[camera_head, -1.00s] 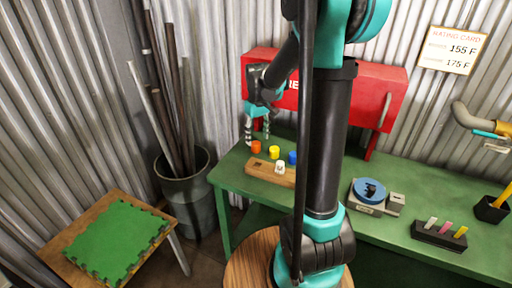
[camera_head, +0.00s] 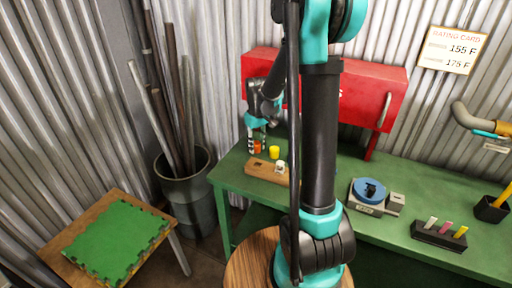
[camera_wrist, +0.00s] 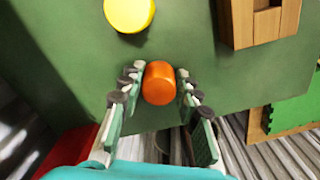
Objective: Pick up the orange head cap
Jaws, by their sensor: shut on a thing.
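The orange head cap (camera_wrist: 159,83) is between the fingertips of my gripper (camera_wrist: 160,88) in the wrist view, with a finger on each side of it. In the head view my gripper (camera_head: 257,146) is at the left end of the green bench, around the orange head cap (camera_head: 257,145), which is partly hidden by the fingers. My gripper is shut on the cap. I cannot tell whether the cap is lifted off the bench top. A yellow cap (camera_wrist: 129,13) stands close by.
A wooden block (camera_head: 262,168) with a white piece (camera_head: 280,167) sits in front of the caps on the green bench (camera_head: 400,228). A red box (camera_head: 377,98) stands behind. A blue-topped device (camera_head: 368,190) and a black tray (camera_head: 438,236) are to the right.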

